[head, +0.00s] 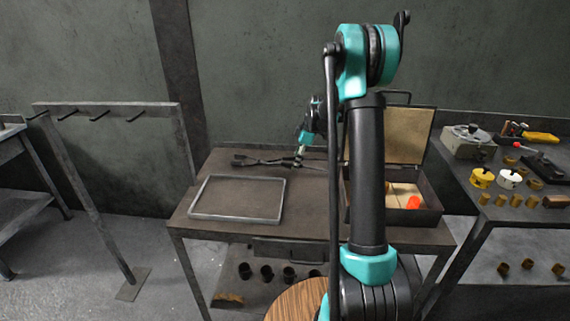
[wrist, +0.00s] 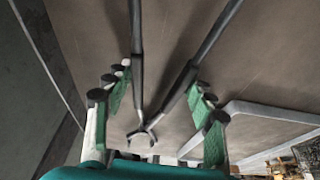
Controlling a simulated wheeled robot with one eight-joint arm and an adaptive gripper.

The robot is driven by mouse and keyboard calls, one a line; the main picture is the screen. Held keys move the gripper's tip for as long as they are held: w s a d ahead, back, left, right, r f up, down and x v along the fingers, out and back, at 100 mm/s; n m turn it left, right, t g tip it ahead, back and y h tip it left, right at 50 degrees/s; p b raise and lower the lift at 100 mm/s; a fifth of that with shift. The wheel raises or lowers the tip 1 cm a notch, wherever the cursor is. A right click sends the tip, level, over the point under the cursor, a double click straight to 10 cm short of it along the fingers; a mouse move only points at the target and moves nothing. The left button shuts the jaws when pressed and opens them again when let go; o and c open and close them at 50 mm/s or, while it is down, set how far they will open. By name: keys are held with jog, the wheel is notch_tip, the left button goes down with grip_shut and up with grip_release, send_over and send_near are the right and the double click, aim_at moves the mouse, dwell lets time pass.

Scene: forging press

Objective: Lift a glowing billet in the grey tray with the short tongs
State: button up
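The grey tray (head: 237,217) lies on the left of the table and looks empty. Dark metal tongs (head: 262,161) lie on the table behind the tray. My gripper (head: 300,157) is over the tongs. In the wrist view my gripper (wrist: 160,90) is open, its green-padded fingers apart on either side of the tongs (wrist: 139,70). Contact with the tongs cannot be told.
The open box (head: 434,216) with raised lid stands at the table's right. A rack with pegs (head: 105,107) stands at left. A second bench (head: 520,212) at right holds yellow and white pots and several brass pieces. The table between tray and box is clear.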

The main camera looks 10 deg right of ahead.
grip_shut()
notch_tip(320, 180, up, 10)
dwell(1.1)
